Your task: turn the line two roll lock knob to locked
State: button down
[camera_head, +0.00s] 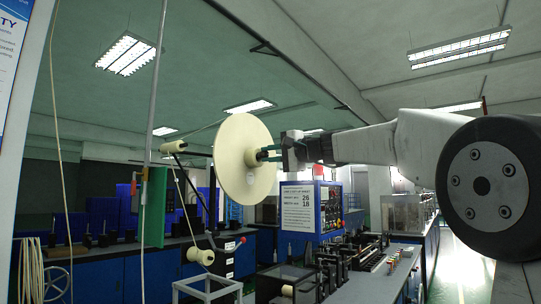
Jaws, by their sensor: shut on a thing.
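A large cream tape roll (232,182) hangs on the payoff stand, its flat face turned partly toward my gripper. A pale hub (252,157) sticks out from its middle. The fingers are shut on the lock knob at the hub's end. The knob is mostly hidden by the fingers, so its turned position cannot be told.
A blue control box (312,205) with a white sign stands just below and right of my gripper. Small guide rollers (200,256) and the stand's dark arms lie left and below the roll. A machine bench (375,270) runs along the lower right. Cables hang at the left.

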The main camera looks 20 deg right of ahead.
dwell(0.3)
jog(key=c, duration=1.3)
grip_release()
jog(key=v, duration=0.7)
jog(key=shift+s+d, duration=0.25)
jog(key=shift+d, duration=0.05)
